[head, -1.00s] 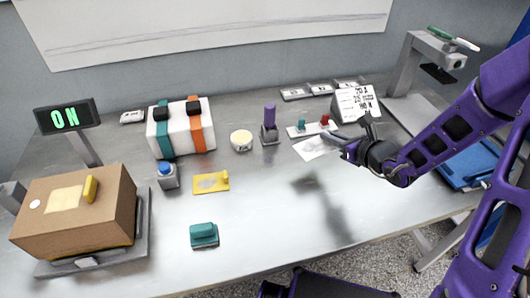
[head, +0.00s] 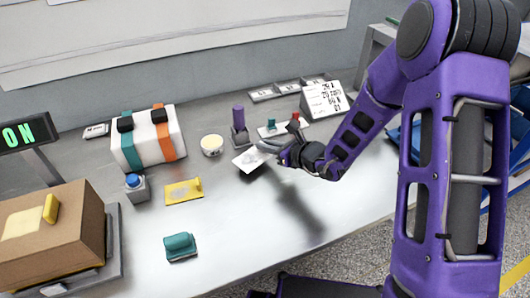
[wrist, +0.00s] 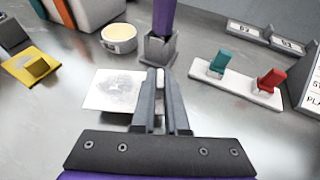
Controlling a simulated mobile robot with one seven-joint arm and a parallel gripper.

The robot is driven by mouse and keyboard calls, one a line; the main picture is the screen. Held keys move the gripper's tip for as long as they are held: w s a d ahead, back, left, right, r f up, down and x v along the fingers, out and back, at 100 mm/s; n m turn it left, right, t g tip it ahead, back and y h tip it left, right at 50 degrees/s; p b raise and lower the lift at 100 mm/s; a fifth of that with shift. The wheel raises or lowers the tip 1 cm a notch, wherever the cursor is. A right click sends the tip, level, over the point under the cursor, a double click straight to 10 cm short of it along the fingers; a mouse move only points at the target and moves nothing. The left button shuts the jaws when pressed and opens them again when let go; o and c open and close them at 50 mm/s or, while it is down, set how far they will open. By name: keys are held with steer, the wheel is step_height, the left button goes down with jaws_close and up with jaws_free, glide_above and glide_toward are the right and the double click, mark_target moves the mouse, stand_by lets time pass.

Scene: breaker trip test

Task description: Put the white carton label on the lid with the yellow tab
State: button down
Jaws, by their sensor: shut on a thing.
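The white label (head: 250,160) is a thin pale sheet with a grey smudged print. It also shows in the wrist view (wrist: 112,92), to the left of the fingers. My gripper (head: 268,147) is shut on the label's small light grip piece, seen between the fingertips in the wrist view (wrist: 159,84). The label appears to be held above the table. The brown carton (head: 70,245) stands at the left. Its lid (head: 77,202) bears a pale patch and an upright yellow tab (head: 51,208). The carton is out of the wrist view.
A yellow plate with a raised tab (head: 183,192), a teal block (head: 180,246), a blue-button box (head: 137,187), a cream-filled cup (head: 212,145) and a purple-handled stamp (head: 239,130) stand between. The strapped white box (head: 147,138) is behind. The front middle of the table is clear.

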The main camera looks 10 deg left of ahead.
steer(key=shift+f, duration=1.2)
steer(key=shift+f+b, duration=0.2)
steer(key=shift+b, duration=0.15)
steer(key=c, duration=0.9)
jaws_free()
steer(key=shift+c, duration=0.2)
steer(key=shift+r, duration=0.1)
